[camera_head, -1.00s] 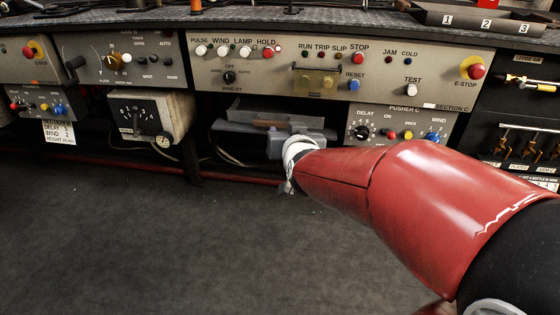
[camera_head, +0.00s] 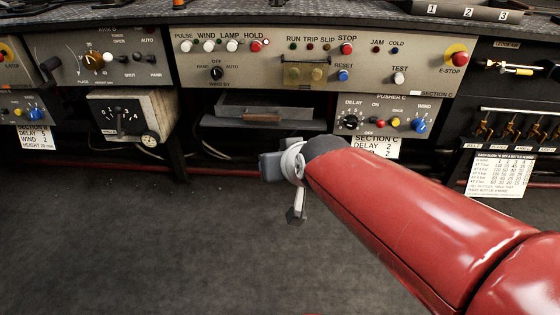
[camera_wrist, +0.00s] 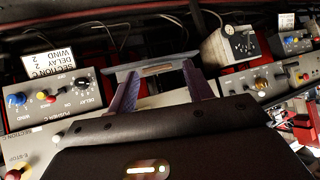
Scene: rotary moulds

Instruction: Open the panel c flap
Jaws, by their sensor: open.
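Section C's grey panel (camera_head: 430,83) runs across the upper middle of the head view. A yellowish see-through flap (camera_head: 305,75) sits on it below the RUN, TRIP and SLIP lamps and appears closed. My gripper (camera_head: 272,166) is below and in front of the panel, apart from the flap, its fingers mostly hidden in that view. In the wrist view my gripper (camera_wrist: 160,78) shows two purple-grey fingers spread apart with nothing held. The flap cannot be made out in the wrist view.
A shelf with a grey tray (camera_head: 262,112) is under the panel, behind my gripper. The Pusher C box (camera_head: 385,128) hangs right of it and a gauge box (camera_head: 133,118) left. The dark floor in front is clear.

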